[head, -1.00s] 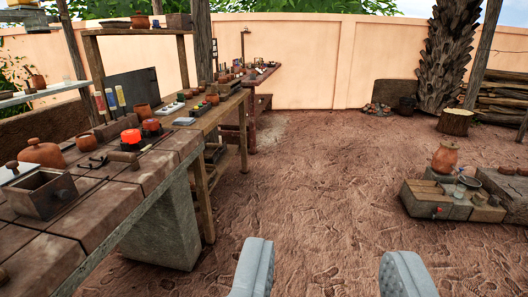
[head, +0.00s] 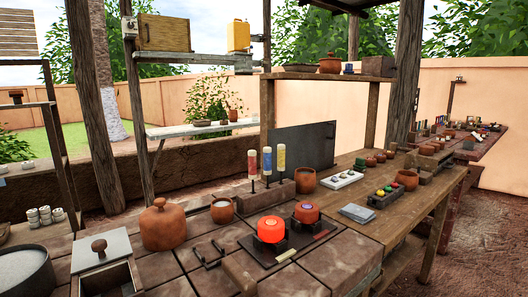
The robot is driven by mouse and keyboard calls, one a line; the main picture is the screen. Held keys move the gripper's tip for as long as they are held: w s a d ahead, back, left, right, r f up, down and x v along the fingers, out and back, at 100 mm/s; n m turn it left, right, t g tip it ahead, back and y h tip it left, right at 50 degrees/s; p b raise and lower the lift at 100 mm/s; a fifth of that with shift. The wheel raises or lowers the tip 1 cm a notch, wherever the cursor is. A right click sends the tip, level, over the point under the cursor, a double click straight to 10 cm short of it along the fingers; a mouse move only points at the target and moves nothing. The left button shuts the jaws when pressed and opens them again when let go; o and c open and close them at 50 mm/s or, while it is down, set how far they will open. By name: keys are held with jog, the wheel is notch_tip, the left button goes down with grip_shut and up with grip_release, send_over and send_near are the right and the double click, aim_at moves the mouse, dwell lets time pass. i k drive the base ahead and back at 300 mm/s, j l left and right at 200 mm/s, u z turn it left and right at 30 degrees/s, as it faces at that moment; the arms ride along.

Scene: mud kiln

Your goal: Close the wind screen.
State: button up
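A flat dark grey panel (head: 310,145), which looks like the wind screen, stands upright at the back of the brick-topped bench (head: 330,262), behind the coloured tubes and clay cup. Its lower edge is partly hidden by these things, and I cannot tell how it is hinged or whether it slides. My gripper is not in view now.
A glowing red burner pot (head: 270,229) and a second pot (head: 307,212) sit on a dark plate before the panel. Coloured tubes (head: 267,161), a clay cup (head: 305,180) and a lidded clay jar (head: 163,225) stand nearby. A wooden post (head: 397,75) rises right of the panel.

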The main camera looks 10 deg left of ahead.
aim_at(310, 145)
jog(key=i+l+u, duration=0.15)
jog(key=i+l, duration=0.4)
jog(key=i+l+u, duration=0.1)
jog(key=i+l, duration=0.3)
jog(key=i+l+u, duration=0.1)
jog(key=i+l, duration=0.3)
jog(key=l, duration=0.15)
jog(key=i+l, duration=0.35)
jog(key=l, duration=0.15)
jog(key=i+l+u, duration=0.1)
jog(key=i+l, duration=0.65)
jog(key=l, duration=0.25)
jog(key=u, duration=0.05)
